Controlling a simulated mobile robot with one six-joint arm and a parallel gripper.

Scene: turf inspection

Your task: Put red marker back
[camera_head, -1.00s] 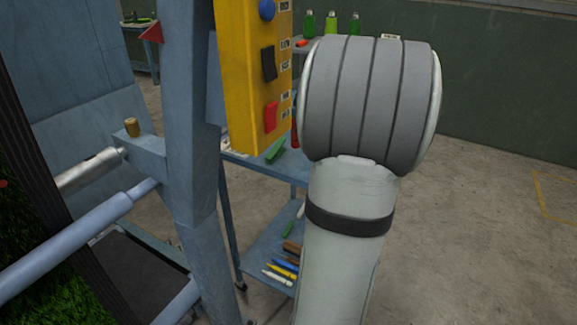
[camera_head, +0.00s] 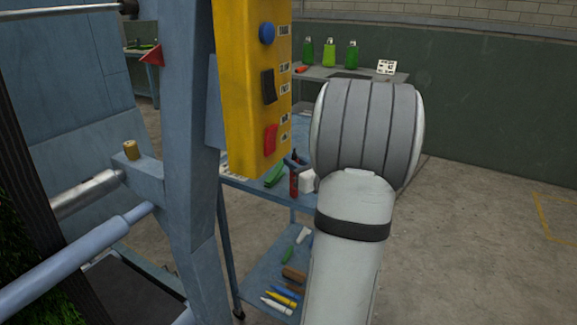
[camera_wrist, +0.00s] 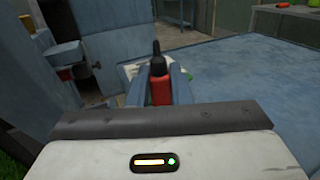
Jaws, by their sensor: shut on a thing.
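In the wrist view the red marker (camera_wrist: 160,91), a red body with a black top, stands roughly upright between the two blue-grey fingers of my gripper (camera_wrist: 161,78). The fingers are shut on its sides. Its lower end is hidden by the gripper body, so I cannot tell whether it touches the surface below. In the head view my arm hides most of the gripper. A small upright red thing (camera_head: 294,183) just left of the arm, over the trolley top (camera_head: 240,184), looks like the same marker.
A yellow control box (camera_head: 245,90) hangs on a blue frame left of the arm. A green tool (camera_head: 274,175) lies on the trolley top, and markers (camera_head: 282,300) lie on its lower shelf. Green bottles (camera_head: 329,54) stand on a bench behind. Floor at right is clear.

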